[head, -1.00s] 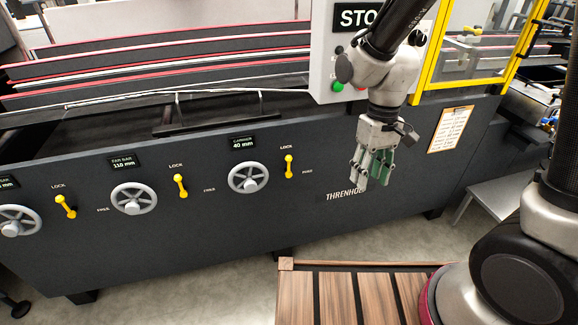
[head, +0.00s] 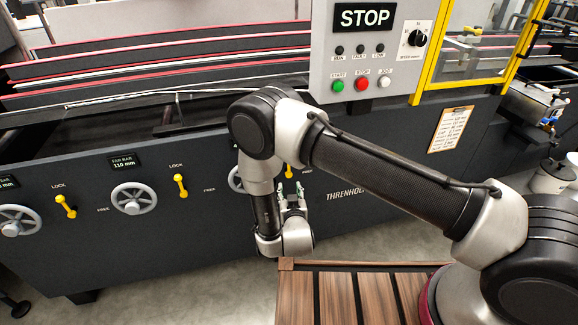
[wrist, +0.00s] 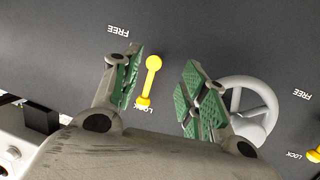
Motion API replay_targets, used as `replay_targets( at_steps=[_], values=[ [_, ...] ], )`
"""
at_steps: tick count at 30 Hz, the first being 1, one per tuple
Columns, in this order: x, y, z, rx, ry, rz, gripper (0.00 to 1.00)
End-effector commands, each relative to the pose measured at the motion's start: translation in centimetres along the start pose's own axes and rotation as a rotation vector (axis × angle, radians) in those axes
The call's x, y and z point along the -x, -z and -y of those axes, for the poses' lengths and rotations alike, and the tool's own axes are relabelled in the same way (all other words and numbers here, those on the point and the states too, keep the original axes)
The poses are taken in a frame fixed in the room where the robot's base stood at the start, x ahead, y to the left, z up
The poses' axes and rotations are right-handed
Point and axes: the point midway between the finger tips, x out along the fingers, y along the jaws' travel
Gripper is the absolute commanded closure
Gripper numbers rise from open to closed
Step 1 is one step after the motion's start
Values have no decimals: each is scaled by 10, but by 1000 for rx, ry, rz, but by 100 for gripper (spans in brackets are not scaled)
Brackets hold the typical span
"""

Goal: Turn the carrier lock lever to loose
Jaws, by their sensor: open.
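The carrier lock lever (head: 288,171) is a small yellow lever on the dark machine front, mostly hidden behind my arm in the head view. In the wrist view the lever (wrist: 149,82) shows whole, between my two fingers but not gripped. One end lies by the word LOCK; the word FREE is printed to the upper left in that view. My gripper (head: 291,188) is open, with green finger pads, and faces the panel. In the wrist view the gripper (wrist: 160,82) has clear gaps on both sides of the lever.
The carrier handwheel (wrist: 250,105) is close beside the right finger in the wrist view. Another yellow lever (head: 181,186) and a handwheel (head: 134,198) are further left. The control box (head: 365,50) stands above, and a slatted wooden platform (head: 287,268) is below.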

Motion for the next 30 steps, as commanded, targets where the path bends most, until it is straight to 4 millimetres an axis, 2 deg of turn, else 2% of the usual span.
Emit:
replay_targets(
  at_steps=[1, 3, 6, 10, 18, 21, 30],
  values=[
    [1, 16, -2, -6, -11, -71, 57],
    [4, 35, -4, -9, -19, -151, 57],
    [5, 50, -4, -11, -19, -211, 57],
    [-7, 56, -4, -15, -18, -224, 57],
    [-51, 65, -6, -15, -18, -221, 57],
    [-62, 67, -5, -14, -17, -221, 57],
    [-70, 69, -5, -12, -16, -219, 57]
  ],
)
